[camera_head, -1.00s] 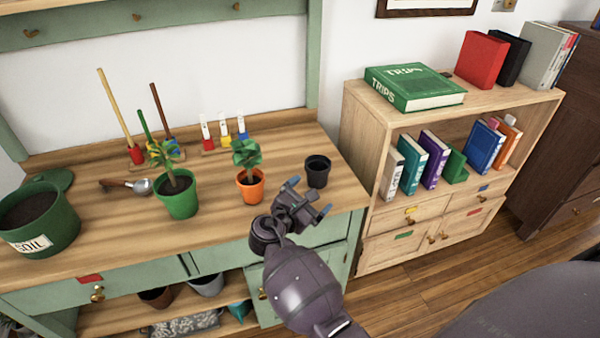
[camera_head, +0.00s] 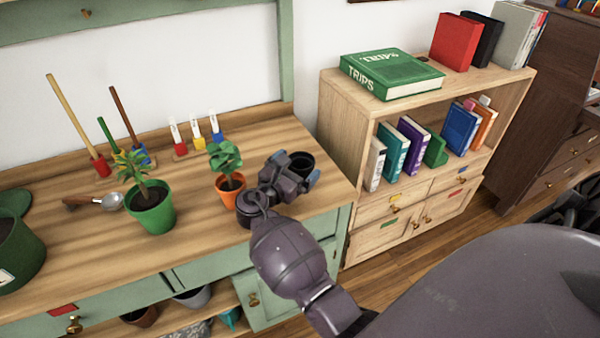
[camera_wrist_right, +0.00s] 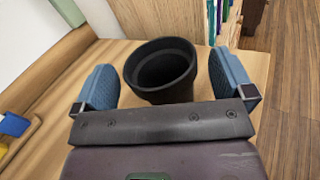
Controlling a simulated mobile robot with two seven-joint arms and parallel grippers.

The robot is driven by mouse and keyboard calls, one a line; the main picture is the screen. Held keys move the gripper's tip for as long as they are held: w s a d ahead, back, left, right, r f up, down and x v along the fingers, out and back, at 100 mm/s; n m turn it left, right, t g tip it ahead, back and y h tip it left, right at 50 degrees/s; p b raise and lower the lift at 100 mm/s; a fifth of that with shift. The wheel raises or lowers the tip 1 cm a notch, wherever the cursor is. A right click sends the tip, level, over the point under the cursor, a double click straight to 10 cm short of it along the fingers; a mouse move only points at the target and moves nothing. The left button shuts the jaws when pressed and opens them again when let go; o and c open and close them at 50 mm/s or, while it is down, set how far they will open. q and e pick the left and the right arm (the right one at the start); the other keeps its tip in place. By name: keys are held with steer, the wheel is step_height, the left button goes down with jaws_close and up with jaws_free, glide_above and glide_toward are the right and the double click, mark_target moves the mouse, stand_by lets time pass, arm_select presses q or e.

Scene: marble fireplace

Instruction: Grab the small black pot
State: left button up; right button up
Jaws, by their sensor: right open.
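The small black pot (camera_head: 301,161) stands upright and empty on the wooden tabletop, near its right end. My right gripper (camera_head: 296,168) is over the table just in front of it and hides its lower part in the head view. In the right wrist view the pot (camera_wrist_right: 162,71) sits ahead of the palm, between the two blue fingers of the right gripper (camera_wrist_right: 164,88). The fingers are open, with a gap on each side of the pot. My left gripper is not in view.
An orange pot with a plant (camera_head: 229,186) stands close to the left of my right gripper. A green pot with a plant (camera_head: 151,208) is further left. A wooden bookcase (camera_head: 345,115) stands beyond the table's right end.

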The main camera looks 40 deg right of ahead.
steer(key=shift+w+d+f, duration=0.1)
steer(key=shift+w+d, duration=0.1)
steer(key=shift+d, duration=0.45)
steer(key=shift+w+d, duration=0.1)
steer(key=shift+d, duration=0.1)
steer(key=c, duration=1)
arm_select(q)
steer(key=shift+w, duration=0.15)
